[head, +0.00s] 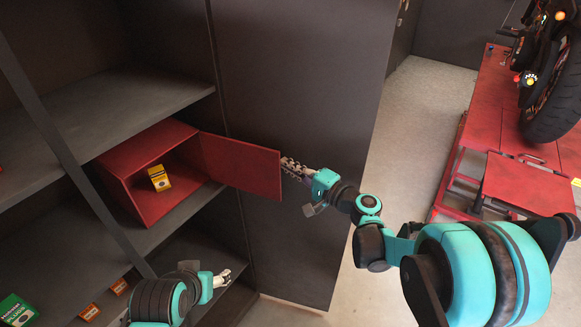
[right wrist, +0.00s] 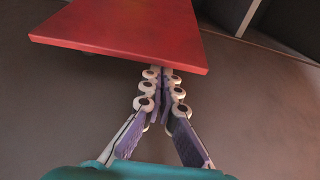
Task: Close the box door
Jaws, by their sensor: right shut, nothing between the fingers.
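The red box (head: 135,186) sits on the middle shelf, its front open. Its red door (head: 241,170) is swung out to the right, well away from the opening. In the right wrist view the door (right wrist: 122,34) lies just beyond my fingertips. My right gripper (head: 288,166) is shut and empty at the door's free edge; it also shows in the right wrist view (right wrist: 161,75). The fingertips look close to or against the door, but I cannot tell if they touch. My left gripper (head: 226,277) is low at the shelf front; its finger state is too small to tell.
A yellow carton (head: 159,178) stands inside the box. A green carton (head: 17,309) and small orange boxes (head: 89,312) are on the lower shelf. A large dark cabinet door (head: 300,90) stands behind my right gripper. A red motorcycle lift (head: 482,120) is at right.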

